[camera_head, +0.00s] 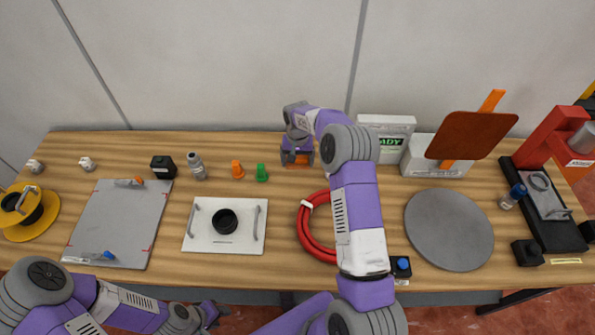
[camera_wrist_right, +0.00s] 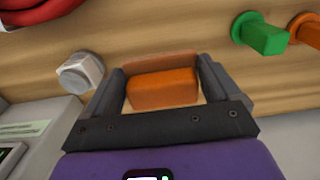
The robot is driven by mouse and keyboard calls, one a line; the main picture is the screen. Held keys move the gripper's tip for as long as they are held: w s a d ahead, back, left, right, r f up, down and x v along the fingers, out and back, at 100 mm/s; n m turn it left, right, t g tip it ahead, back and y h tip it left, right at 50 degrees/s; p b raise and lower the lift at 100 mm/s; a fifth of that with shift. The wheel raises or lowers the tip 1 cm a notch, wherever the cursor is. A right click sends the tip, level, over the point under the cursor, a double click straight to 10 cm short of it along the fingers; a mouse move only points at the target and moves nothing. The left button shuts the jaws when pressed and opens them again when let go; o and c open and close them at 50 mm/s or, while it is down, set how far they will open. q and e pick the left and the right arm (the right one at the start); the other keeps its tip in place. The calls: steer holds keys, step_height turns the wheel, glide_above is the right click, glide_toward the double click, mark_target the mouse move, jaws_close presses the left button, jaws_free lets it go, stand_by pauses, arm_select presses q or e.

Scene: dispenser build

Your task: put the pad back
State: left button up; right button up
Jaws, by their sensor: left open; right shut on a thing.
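An orange block (camera_wrist_right: 162,92), which I take to be the pad, sits between the fingers of my right gripper (camera_wrist_right: 165,90) in the right wrist view. A browner strip shows along its far side. In the head view my right gripper (camera_head: 297,158) is at the back edge of the table, shut on this block, and a little orange shows below it. I cannot tell whether the block touches the table. My left gripper (camera_head: 210,313) is open and low at the front, off the table edge, with nothing seen in it.
Green (camera_head: 262,173) and orange (camera_head: 237,169) pegs stand left of my right gripper. A red hose coil (camera_head: 310,235) lies in front, partly behind my right arm. A white READY box (camera_head: 391,153), brown panel (camera_head: 470,135) and grey disc (camera_head: 448,229) are to the right.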

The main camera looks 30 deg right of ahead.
mark_target(297, 176)
steer(key=shift+f, duration=2.8)
steer(key=shift+f+b, duration=0.15)
steer(key=shift+b, duration=0.2)
steer(key=o, duration=0.8)
step_height(297, 176, up, 12)
steer(key=shift+r+p, duration=0.2)
steer(key=shift+p, duration=0.45)
